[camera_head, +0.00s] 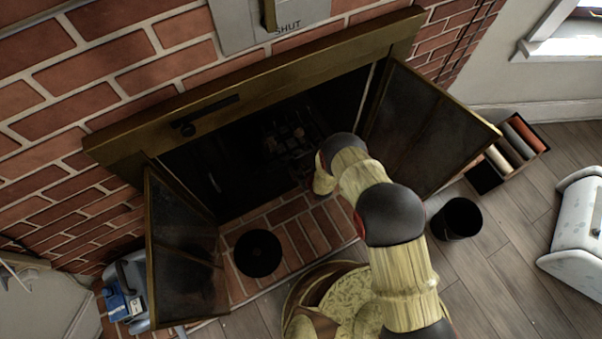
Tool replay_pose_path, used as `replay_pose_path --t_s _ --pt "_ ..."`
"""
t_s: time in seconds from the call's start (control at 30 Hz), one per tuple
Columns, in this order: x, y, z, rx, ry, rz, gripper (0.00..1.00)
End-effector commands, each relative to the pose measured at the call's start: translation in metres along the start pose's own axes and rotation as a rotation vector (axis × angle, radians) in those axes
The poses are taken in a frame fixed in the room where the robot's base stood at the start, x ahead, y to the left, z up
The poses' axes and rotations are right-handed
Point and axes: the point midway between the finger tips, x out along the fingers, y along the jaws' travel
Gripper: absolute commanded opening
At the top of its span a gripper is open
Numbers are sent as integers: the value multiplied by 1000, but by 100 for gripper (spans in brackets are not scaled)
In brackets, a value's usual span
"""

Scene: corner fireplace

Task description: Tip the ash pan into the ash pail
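My arm reaches down into the dark open fireplace (190,160). My gripper (304,172) is at its far end, low in the firebox opening, and is mostly lost in shadow and behind my wrist. I cannot tell whether it is open or holds anything. No ash pan can be made out; the firebox inside is very dark, with a dim grate (288,140). A round black vessel (258,253) stands on the brick hearth, left of my arm. A black open-topped bucket (457,219) stands on the wood floor, right of my arm. I cannot tell which is the ash pail.
Glass fireplace doors stand open at left (185,250) and right (425,130). A blue-grey object (128,290) lies beyond the left door. A divided box (508,153) sits by the wall, and a white speckled container (578,230) stands far right. Floor between bucket and white container is clear.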

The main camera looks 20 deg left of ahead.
Motion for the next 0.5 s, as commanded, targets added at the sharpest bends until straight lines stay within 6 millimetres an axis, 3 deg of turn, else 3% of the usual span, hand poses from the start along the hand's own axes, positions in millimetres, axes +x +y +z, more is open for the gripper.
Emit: replay_pose_path --t_s 0.2,0.5 --pt "25 0 1 0 1 0 39" --pt "30 0 -1 0 1 0 39"
